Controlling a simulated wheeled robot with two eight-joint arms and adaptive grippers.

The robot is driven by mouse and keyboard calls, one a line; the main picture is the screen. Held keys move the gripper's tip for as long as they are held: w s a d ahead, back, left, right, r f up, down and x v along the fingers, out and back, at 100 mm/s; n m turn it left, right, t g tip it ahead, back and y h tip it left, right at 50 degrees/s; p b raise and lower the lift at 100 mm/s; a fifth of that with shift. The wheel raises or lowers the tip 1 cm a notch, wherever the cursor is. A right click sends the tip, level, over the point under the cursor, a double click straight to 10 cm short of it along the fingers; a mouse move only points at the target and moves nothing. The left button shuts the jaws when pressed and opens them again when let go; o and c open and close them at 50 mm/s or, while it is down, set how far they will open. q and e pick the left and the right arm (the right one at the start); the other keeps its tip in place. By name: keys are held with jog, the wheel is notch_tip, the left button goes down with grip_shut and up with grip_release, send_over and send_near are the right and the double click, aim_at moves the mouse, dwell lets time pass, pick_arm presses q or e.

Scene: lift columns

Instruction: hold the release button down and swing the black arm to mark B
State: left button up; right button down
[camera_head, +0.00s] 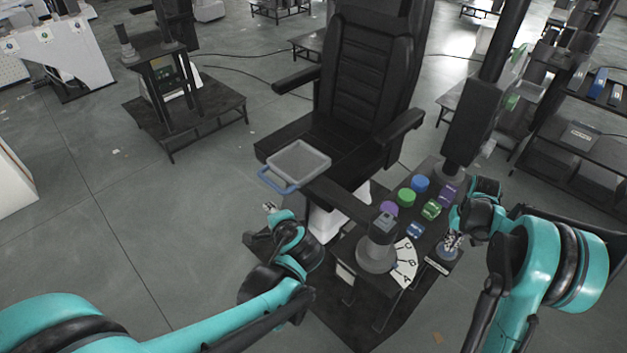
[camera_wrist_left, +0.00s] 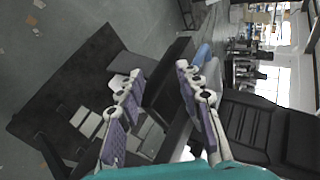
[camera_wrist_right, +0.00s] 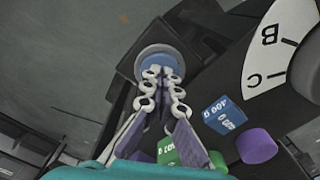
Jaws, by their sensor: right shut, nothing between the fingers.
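The black arm (camera_head: 345,197) runs from a round grey pivot (camera_head: 376,256) up-left to a grey tray (camera_head: 299,158) with a blue handle (camera_head: 277,182). A white dial (camera_head: 405,264) with letters lies beside the pivot; mark B (camera_wrist_right: 268,35) and C show in the right wrist view. The release button (camera_wrist_right: 158,63) is a round blue cap in a grey ring. My right gripper (camera_wrist_right: 163,75) is shut and empty, its tips at the button; I cannot tell whether it is pressed. My left gripper (camera_wrist_left: 161,72) is open and empty, below the tray in the head view (camera_head: 270,207).
Purple (camera_head: 389,209), green (camera_head: 406,197) and blue (camera_head: 420,184) cylinders and several coloured blocks stand on the dark side table. A black seat (camera_head: 365,70) is behind the tray. A dark post (camera_head: 473,125) rises behind the table.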

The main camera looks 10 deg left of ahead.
aim_at(274, 187)
pick_arm(q)
jog(key=w+a+m+t+y, duration=0.1)
jog(key=w+m, duration=0.1)
jog(key=w, duration=0.2)
jog(key=w+a+f+m+t+y, duration=0.1)
jog(key=w+a+m, duration=0.1)
jog(key=w, duration=0.3)
jog(key=w+a+f+m+t+y, duration=0.1)
jog(key=w+a+m, duration=0.1)
jog(key=w, duration=0.2)
jog(key=shift+w+a+f, duration=0.15)
jog(key=shift+w, duration=0.15)
jog(key=shift+y, duration=0.3)
jog(key=shift+c, duration=0.4)
grip_shut()
